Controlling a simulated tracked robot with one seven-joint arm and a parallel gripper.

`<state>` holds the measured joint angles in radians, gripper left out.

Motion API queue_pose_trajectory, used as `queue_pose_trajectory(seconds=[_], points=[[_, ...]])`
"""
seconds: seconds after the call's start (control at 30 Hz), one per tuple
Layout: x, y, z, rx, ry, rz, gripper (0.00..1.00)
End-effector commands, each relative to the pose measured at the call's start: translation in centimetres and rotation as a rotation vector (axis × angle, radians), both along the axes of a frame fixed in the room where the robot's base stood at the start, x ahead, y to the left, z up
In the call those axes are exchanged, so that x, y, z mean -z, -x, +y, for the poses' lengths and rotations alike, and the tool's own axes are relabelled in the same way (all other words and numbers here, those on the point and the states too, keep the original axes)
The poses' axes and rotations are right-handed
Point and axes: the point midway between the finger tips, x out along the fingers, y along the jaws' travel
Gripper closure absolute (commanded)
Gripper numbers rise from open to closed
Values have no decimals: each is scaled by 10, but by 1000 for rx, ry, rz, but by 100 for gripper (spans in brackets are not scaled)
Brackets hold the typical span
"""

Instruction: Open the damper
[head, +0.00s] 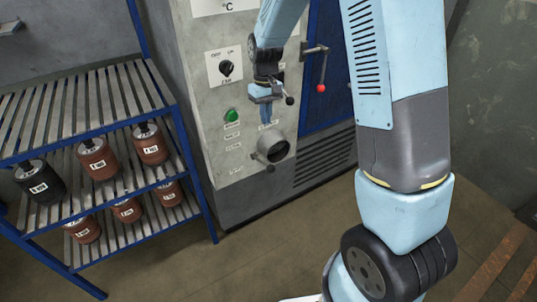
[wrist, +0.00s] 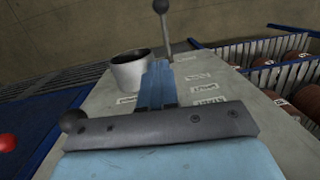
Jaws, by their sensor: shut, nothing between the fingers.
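A short grey round pipe stub (head: 279,150) sticks out low on the front of the grey cabinet. A lever with a dark ball end (head: 270,168) stands beside the stub. The stub (wrist: 130,71) and this lever (wrist: 163,25) also show in the wrist view. A second dark ball knob (head: 289,100) is just right of my gripper; it shows partly behind the gripper body in the wrist view (wrist: 73,122). The labels are too small to tell which is the damper's. My gripper (head: 267,119) is shut and empty, pointing down above the stub. I see no contact with either lever.
The cabinet (head: 233,170) also carries a black rotary knob (head: 226,68), a green button (head: 231,115) and a red-balled handle (head: 321,80) at its blue door. A slatted blue rack (head: 110,183) with several brown and black canisters stands left. Floor in front is clear.

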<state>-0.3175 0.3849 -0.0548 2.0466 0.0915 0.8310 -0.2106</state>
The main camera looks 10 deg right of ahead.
Motion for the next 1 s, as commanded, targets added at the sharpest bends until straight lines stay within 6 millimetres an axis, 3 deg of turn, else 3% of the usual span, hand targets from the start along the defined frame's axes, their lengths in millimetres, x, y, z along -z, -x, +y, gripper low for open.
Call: queue_pose_trajectory(seconds=[0.57, 1.0], points=[[11, 0, 2, -4, 1, 7, 100], [80, 10, 3, -5, 3, 10, 100]])
